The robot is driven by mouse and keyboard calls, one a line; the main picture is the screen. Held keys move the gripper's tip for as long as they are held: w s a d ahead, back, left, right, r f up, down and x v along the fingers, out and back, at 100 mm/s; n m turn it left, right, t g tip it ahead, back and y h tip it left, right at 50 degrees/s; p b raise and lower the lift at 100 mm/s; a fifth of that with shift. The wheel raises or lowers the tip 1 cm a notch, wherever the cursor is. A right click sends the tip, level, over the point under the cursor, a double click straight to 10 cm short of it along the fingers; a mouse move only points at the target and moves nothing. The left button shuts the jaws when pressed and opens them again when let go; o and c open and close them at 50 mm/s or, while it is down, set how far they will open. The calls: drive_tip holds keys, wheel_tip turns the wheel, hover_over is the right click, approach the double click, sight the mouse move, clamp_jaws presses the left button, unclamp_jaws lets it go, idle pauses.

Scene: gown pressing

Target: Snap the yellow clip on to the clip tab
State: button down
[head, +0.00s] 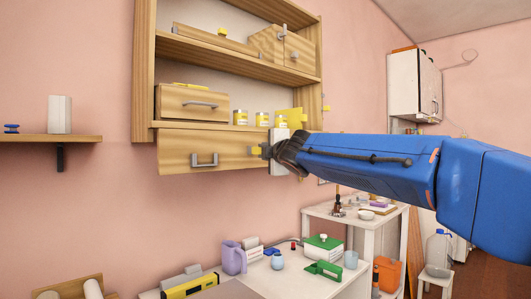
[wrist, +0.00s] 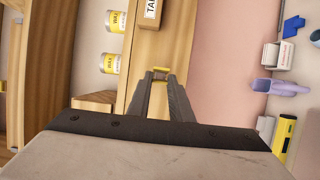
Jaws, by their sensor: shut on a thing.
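My gripper (head: 263,151) is in front of the right end of the wooden lower drawer in the head view. In the wrist view my gripper (wrist: 161,72) is shut on a small yellow clip (wrist: 161,69), held between the fingertips. The yellow clip (head: 256,150) also shows at the fingertips in the head view, against the drawer front. I cannot tell whether it touches the wood. I cannot make out the clip tab for certain; it may be hidden behind the clip or the gripper.
The wooden cabinet (head: 144,80) has a lower drawer (head: 175,155) with a grey handle (head: 204,160). A white table (head: 325,284) below holds a purple jug (head: 233,257) and other items.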

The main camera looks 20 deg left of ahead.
drive_tip(key=shift+w+a, duration=0.3)
drive_tip(key=shift+a, duration=0.2)
drive_tip(key=shift+w+a, duration=0.2)
drive_tip(key=shift+a, duration=0.1)
idle(0.5)
drive_tip(key=c, duration=1.5)
unclamp_jaws()
drive_tip(key=v, duration=1.7)
drive_tip(key=shift+s, duration=0.15)
